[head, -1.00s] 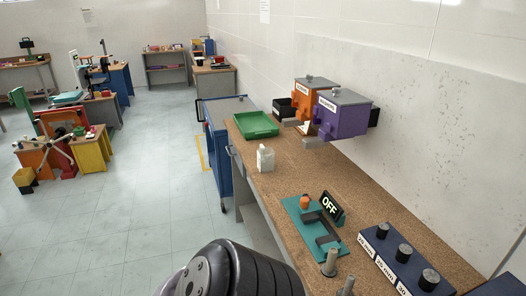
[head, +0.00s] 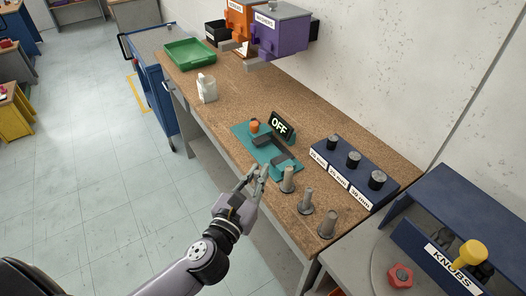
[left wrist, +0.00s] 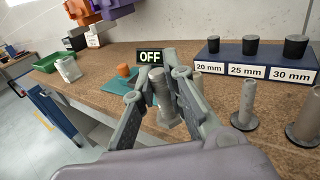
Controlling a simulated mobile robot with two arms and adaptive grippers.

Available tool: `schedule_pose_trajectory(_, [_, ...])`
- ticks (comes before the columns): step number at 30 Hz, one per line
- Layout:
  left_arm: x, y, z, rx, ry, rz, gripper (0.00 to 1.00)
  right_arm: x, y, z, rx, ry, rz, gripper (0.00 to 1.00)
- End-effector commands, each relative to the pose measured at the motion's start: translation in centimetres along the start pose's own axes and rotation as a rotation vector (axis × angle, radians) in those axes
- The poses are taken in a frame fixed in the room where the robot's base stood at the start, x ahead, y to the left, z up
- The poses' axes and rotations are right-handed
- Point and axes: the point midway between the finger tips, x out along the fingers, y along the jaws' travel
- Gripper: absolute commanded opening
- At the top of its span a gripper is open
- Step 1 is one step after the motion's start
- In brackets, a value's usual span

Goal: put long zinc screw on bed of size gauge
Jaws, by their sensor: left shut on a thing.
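My left gripper (head: 258,172) is at the front edge of the bench, just left of the standing screws. In the left wrist view its fingers (left wrist: 158,85) close around a grey zinc screw (left wrist: 163,97), upright with its wide head down. In the head view the fingers largely hide this screw. The size gauge is a teal plate (head: 241,131) with dark grey blocks, an orange knob (head: 254,125) and a black sign reading OFF (head: 282,127). It lies just beyond the gripper. Its bed looks empty. My right gripper is not in view.
More grey screws (head: 306,200) (head: 328,224) stand heads down along the front edge. A blue block (head: 340,182) labelled 20, 25 and 30 mm stands behind them. A white bottle (head: 207,89) and green tray (head: 190,53) are farther left. A KNOBS bin (head: 432,229) is at right.

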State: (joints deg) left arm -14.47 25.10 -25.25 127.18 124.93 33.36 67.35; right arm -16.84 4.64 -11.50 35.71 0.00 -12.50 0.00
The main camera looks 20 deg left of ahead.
Motion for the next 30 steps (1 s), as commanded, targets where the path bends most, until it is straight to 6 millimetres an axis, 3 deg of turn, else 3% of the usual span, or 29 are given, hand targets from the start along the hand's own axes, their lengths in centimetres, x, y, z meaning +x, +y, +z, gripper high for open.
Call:
schedule_pose_trajectory(1, [2.0,0.0,0.7,0.006,-0.011,-0.009,0.00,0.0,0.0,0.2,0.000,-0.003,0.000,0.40])
schedule_pose_trajectory(9, [11.6,1.1,4.2,0.005,-0.009,-0.030,0.00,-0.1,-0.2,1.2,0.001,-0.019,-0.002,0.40])
schedule_pose_trajectory(15, [17.3,2.9,8.1,0.001,-0.006,-0.020,0.00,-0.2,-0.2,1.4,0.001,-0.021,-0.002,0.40])
schedule_pose_trajectory(19, [19.4,3.8,10.1,0.000,-0.005,-0.011,0.00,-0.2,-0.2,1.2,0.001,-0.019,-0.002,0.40])
schedule_pose_trajectory(23, [20.2,4.3,10.7,-0.002,-0.001,-0.006,0.00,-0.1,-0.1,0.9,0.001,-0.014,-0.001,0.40])
schedule_pose_trajectory(26, [20.4,4.4,9.3,-0.003,0.004,-0.004,0.00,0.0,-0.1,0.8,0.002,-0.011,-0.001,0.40])
schedule_pose_trajectory(30, [20.4,4.4,5.6,-0.004,0.006,-0.003,0.00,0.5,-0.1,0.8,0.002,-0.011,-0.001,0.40])
